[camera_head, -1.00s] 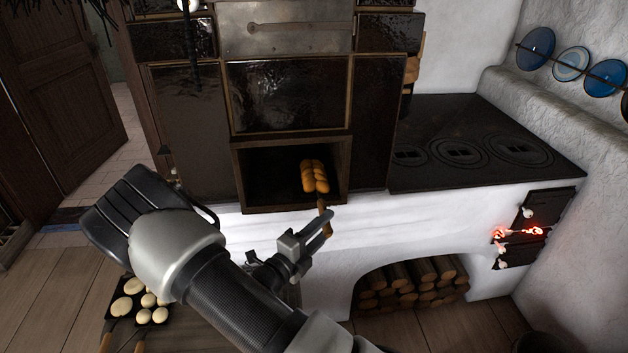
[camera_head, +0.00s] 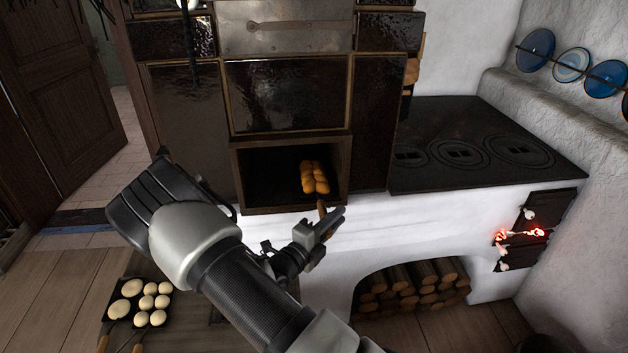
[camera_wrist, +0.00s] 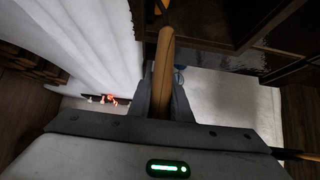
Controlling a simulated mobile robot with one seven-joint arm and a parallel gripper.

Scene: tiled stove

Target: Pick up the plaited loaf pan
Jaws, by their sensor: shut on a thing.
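The plaited loaf (camera_head: 314,177) is golden brown and sits inside the dark oven opening of the tiled stove, toward its right side. Its pan is dark and hard to tell from the oven floor. A wooden handle (camera_head: 321,208) sticks out over the oven's front edge. My gripper (camera_head: 330,226) is at this handle, in front of the white wall below the opening. In the wrist view the handle (camera_wrist: 162,75) runs between the two fingers, and my gripper (camera_wrist: 166,105) is shut on it. The far end of the pan is hidden in that view.
The oven's wooden frame (camera_head: 240,180) stands close around the loaf. The black hotplate (camera_head: 480,140) is to the right, with a glowing firebox door (camera_head: 525,232) below. Firewood (camera_head: 410,285) fills the arched niche. Pans of pale dough (camera_head: 145,300) lie at lower left.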

